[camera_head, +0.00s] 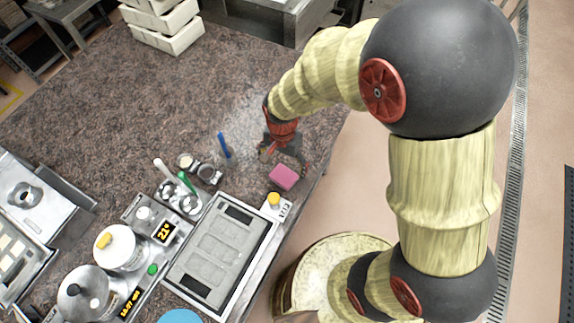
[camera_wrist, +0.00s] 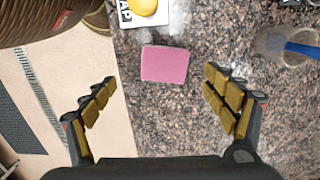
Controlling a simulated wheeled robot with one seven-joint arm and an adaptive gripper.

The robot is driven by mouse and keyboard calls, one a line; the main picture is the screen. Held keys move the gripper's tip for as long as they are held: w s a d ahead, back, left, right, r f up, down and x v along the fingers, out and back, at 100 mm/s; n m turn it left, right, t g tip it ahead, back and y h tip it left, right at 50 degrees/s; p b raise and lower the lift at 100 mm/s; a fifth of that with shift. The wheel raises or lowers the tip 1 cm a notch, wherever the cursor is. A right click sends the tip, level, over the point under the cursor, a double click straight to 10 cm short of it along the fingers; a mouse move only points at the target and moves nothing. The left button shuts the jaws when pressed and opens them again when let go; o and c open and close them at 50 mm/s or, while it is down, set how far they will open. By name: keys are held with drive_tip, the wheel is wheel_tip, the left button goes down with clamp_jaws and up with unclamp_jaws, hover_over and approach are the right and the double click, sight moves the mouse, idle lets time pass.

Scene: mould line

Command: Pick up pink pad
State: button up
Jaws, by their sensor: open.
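The pink pad (camera_head: 284,177) lies flat on the speckled stone table (camera_head: 110,90) near its right edge. In the wrist view the pad (camera_wrist: 165,64) sits ahead of my gripper (camera_wrist: 155,95), roughly centred between the two spread fingers and apart from both. In the head view my gripper (camera_head: 284,164) is open and empty, pointing down just beyond the pad. Neither finger touches the pad.
A yellow button (camera_head: 274,199) on a white base stands close to the pad, beside a grey framed panel (camera_head: 220,245). Small cups with a blue tool (camera_head: 224,145) and green tool (camera_head: 187,182) stand to the left. White bins (camera_head: 165,25) are at the back.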

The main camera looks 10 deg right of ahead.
sight(284, 175)
drive_tip(key=shift+w+m, duration=0.25)
drive_tip(key=shift+m, duration=0.05)
drive_tip(key=shift+s+a+m, duration=0.1)
drive_tip(key=shift+a+m, duration=0.05)
drive_tip(key=shift+m, duration=0.25)
drive_tip(key=shift+f, duration=0.25)
drive_tip(key=f, duration=0.5)
drive_tip(key=f+b, duration=0.1)
drive_tip(key=f, duration=0.1)
drive_tip(key=shift+w+f, duration=0.15)
drive_tip(key=shift+w, duration=0.1)
drive_tip(key=c, duration=0.3)
drive_tip(key=c, duration=0.7)
drive_tip(key=shift+c, duration=0.9)
